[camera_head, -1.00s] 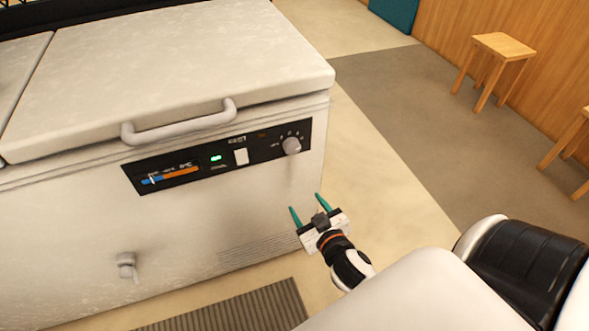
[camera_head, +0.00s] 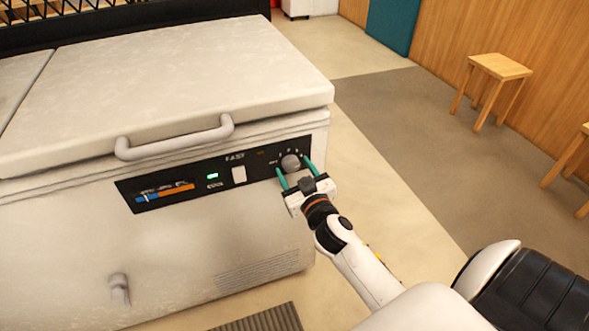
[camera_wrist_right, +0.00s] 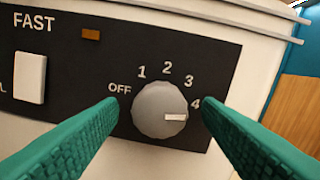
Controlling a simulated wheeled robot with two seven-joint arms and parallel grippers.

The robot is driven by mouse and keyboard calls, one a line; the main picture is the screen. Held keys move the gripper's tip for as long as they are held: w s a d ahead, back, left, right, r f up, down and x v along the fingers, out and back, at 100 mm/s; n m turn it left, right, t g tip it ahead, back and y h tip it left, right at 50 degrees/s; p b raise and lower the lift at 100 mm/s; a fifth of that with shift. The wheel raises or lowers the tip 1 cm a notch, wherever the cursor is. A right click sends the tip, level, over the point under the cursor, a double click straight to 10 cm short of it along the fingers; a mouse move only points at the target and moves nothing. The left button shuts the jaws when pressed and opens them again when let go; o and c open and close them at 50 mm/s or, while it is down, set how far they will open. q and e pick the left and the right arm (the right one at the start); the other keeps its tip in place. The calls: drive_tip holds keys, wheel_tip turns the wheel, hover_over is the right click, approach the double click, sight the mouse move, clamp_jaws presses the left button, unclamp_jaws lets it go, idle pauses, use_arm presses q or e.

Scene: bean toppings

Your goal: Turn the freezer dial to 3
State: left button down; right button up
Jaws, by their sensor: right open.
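The freezer dial (camera_head: 290,162) is a round grey knob at the right end of the black control panel. In the right wrist view the dial (camera_wrist_right: 157,105) has OFF, 1, 2, 3 and 4 printed around it. Its white mark points right, nearest the 4 and slightly below it. My right gripper (camera_head: 293,167) is open, with its green fingers on either side of the dial. In the right wrist view the right gripper (camera_wrist_right: 160,106) shows gaps between both fingertips and the knob. My left gripper is not in view.
The white chest freezer (camera_head: 225,255) has a closed lid with a grey handle (camera_head: 175,138) above the panel. A white FAST switch (camera_wrist_right: 30,77) sits left of the dial. A drain knob (camera_head: 119,288) sticks out low on the front. Wooden stools (camera_head: 500,68) stand at the right, away from my arm.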

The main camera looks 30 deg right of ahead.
drive_tip(key=shift+w+d, duration=0.1)
drive_tip(key=shift+w, duration=0.3)
drive_tip(key=shift+c, duration=0.3)
drive_tip(key=c, duration=0.9)
drive_tip(key=n+p, duration=0.3)
drive_tip(key=n, duration=0.3)
drive_tip(key=shift+r, duration=0.1)
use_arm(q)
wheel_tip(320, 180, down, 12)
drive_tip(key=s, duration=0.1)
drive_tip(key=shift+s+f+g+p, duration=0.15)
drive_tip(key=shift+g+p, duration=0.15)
use_arm(e)
drive_tip(key=shift+n, duration=1)
